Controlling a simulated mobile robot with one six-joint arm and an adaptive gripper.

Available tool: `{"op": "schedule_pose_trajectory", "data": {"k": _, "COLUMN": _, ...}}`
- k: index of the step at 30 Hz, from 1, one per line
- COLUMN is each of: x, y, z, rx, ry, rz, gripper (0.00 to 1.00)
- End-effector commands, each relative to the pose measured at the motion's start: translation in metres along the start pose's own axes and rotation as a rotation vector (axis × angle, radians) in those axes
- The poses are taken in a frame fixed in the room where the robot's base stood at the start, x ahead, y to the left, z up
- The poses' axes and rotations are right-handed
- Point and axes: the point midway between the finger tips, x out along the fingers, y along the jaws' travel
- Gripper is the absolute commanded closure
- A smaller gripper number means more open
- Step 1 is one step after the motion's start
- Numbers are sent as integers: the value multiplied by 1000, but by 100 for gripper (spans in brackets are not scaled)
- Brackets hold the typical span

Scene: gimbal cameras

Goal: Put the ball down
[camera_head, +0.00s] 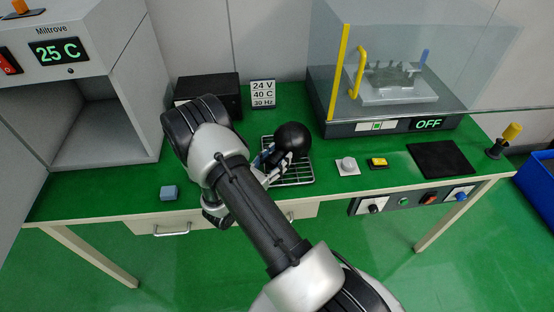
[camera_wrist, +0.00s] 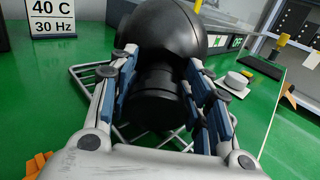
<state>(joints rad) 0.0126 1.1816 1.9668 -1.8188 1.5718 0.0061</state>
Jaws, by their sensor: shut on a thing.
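The black ball (camera_head: 292,137) is at the end of my arm, over the wire rack on the green bench. In the wrist view the ball (camera_wrist: 168,30) sits on a black cylindrical neck (camera_wrist: 158,95). My gripper (camera_head: 272,160) is shut on that neck, with one finger on each side; it also shows in the wrist view (camera_wrist: 160,90). The wire rack (camera_head: 298,181) lies under and around the gripper. I cannot tell whether the ball's lower end touches the rack.
A white knob block (camera_head: 347,166), a yellow button (camera_head: 377,162) and a black mat (camera_head: 440,159) lie to the right. A glass-covered machine (camera_head: 385,127) stands behind them. A blue-grey cube (camera_head: 169,192) lies to the left. A sign (camera_head: 263,94) and black box (camera_head: 208,90) stand behind.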

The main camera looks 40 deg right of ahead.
Motion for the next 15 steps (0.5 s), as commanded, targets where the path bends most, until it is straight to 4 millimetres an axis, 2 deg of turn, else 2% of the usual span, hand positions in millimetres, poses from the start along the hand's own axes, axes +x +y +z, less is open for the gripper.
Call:
{"op": "schedule_pose_trajectory", "data": {"k": 9, "x": 0, "y": 1, "z": 0, "rx": 1, "ry": -3, "rz": 0, "gripper": 95}}
{"op": "schedule_pose_trajectory", "data": {"k": 10, "x": 0, "y": 0, "z": -1, "rx": 1, "ry": -1, "rz": 0, "gripper": 54}}
{"op": "schedule_pose_trajectory", "data": {"k": 15, "x": 0, "y": 0, "z": -1, "rx": 1, "ry": -1, "rz": 0, "gripper": 43}}
